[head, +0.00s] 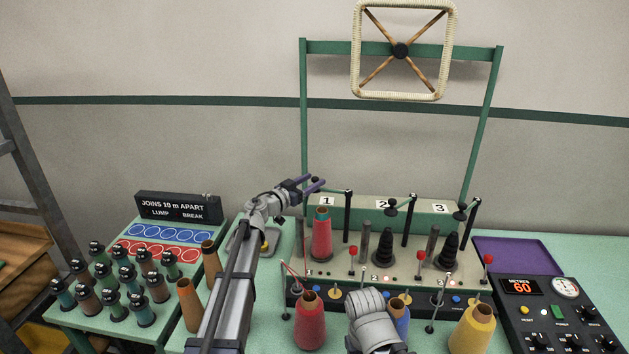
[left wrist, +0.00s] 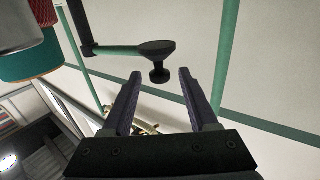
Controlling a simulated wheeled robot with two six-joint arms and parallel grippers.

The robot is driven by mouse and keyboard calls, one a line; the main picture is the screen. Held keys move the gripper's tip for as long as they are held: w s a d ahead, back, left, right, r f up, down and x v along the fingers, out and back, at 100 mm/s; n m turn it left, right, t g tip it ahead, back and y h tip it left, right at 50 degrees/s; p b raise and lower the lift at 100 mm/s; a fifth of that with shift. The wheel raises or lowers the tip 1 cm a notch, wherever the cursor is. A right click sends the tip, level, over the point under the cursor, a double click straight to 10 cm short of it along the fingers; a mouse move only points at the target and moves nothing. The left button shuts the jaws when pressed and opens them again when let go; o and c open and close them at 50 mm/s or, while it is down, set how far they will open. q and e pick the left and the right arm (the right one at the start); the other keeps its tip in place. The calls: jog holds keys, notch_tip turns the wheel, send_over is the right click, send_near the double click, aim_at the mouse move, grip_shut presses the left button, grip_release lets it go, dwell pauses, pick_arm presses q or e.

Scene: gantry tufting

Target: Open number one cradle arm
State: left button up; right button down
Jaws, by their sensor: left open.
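The number one cradle arm (head: 334,191) reaches left from its black post (head: 348,215) beside the "1" label. In the left wrist view it is a green bar (left wrist: 115,50) ending in a black cup and knob (left wrist: 158,72). My left gripper (head: 313,182) is open at the arm's free end. In the left wrist view, the knob lies between and just beyond the fingertips (left wrist: 160,75), with a gap visible on both sides. A red cone (head: 321,235) stands at position one. Part of my right arm shows at the bottom centre; its gripper fingers do not show.
Number two (head: 400,206) and number three (head: 466,209) cradle arms stand to the right. Red (head: 310,325), blue and yellow (head: 473,330) cones stand in front. Thin rods with red knobs rise before the stations. A bobbin table (head: 95,318) is at left.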

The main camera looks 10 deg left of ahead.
pick_arm(q)
jog(key=v, duration=0.6)
